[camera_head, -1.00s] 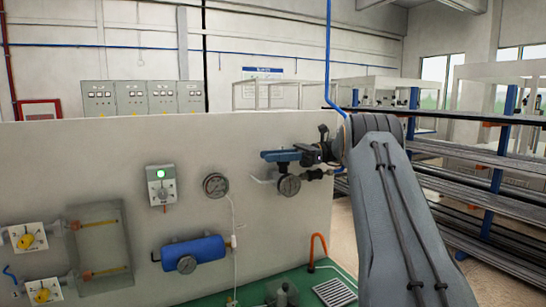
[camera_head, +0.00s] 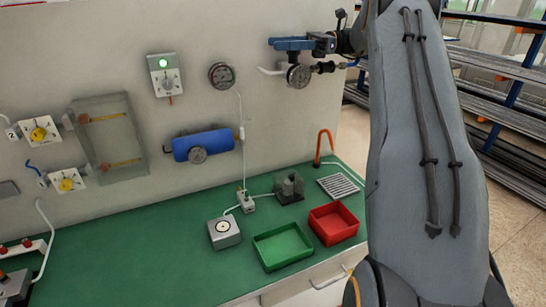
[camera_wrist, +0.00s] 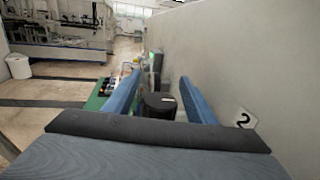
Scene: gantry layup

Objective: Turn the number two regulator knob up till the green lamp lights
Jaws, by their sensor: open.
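My gripper (camera_head: 274,44) is at the panel's upper right in the head view, its blue jaws pointing left. In the wrist view my gripper (camera_wrist: 160,84) is open, with a dark round knob (camera_wrist: 158,105) between its two blue fingers. I cannot tell whether the fingers touch it. A plate marked "2" (camera_wrist: 240,117) is on the panel beside it. A pressure gauge (camera_head: 299,76) hangs just below the gripper. The green lamp (camera_head: 163,63) on a white box glows bright green.
Another gauge (camera_head: 221,75) and a blue tank (camera_head: 203,143) are on the panel (camera_head: 60,90). A green tray (camera_head: 283,246), a red tray (camera_head: 333,223) and a small metal box (camera_head: 224,231) stand on the green bench (camera_head: 150,265). Racks (camera_head: 500,70) are at right.

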